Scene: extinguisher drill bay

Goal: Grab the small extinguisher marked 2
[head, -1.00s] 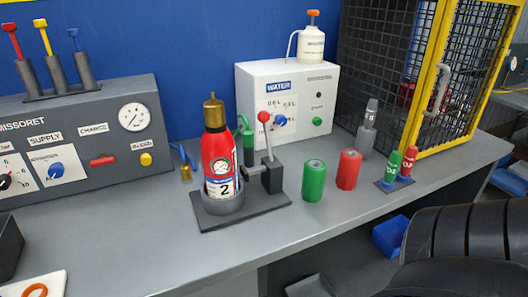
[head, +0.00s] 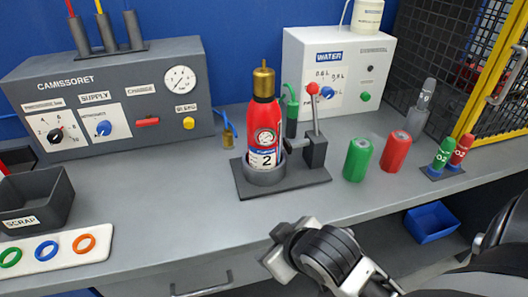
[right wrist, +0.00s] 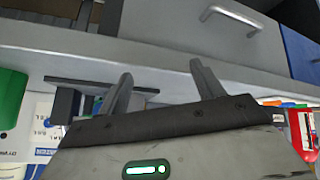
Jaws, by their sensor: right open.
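The small red extinguisher marked 2 (head: 265,118) stands upright in a round grey cup (head: 265,175) on a dark base plate (head: 300,180). It has a brass top, a gauge and a white label. A lever with a red knob (head: 313,88) rises from the block to its right. My right gripper (head: 272,247) is low in front of the bench's front edge, nearer than the extinguisher and apart from it. In the right wrist view its two fingers (right wrist: 160,72) are spread with nothing between them. My left gripper is not in view.
Green (head: 358,160) and red (head: 396,152) cylinders stand right of the base plate. A scrap bin (head: 35,200) and a white ring tray (head: 60,247) are at the left. A drawer handle (head: 200,286) and a blue bin (head: 433,222) lie below the bench top.

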